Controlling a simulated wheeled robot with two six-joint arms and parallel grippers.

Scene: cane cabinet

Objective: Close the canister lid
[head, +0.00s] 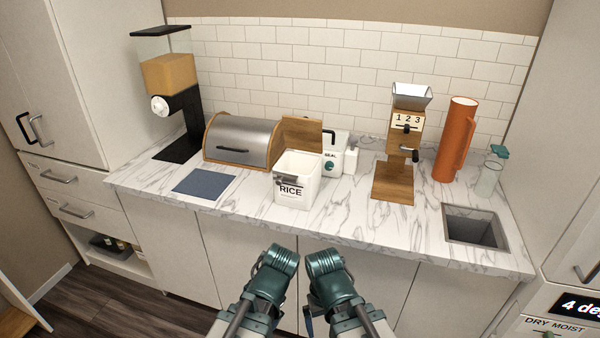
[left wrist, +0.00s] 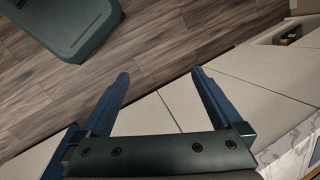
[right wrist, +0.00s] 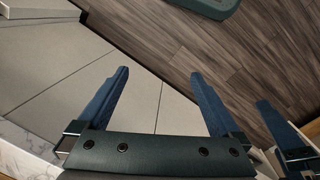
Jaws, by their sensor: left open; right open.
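The white canister marked RICE (head: 297,196) stands on the marble counter near its front edge, with its top open. A wooden panel (head: 303,130), seemingly its lid, stands raised at its back edge. A metal clasp (head: 289,180) shows on the canister's front. My left gripper (head: 280,256) and right gripper (head: 322,261) are side by side in front of the counter, below and apart from the canister. The left wrist view shows the left jaws (left wrist: 160,75) open and empty. The right wrist view shows the right jaws (right wrist: 160,74) open and empty.
A bread box (head: 240,142) and blue pad (head: 204,182) lie left of the canister. Behind it is a white SEAL box (head: 335,155). A wooden grinder (head: 394,180), orange jug (head: 455,140) and counter opening (head: 475,228) are to the right. Counter is clear between canister and grinder.

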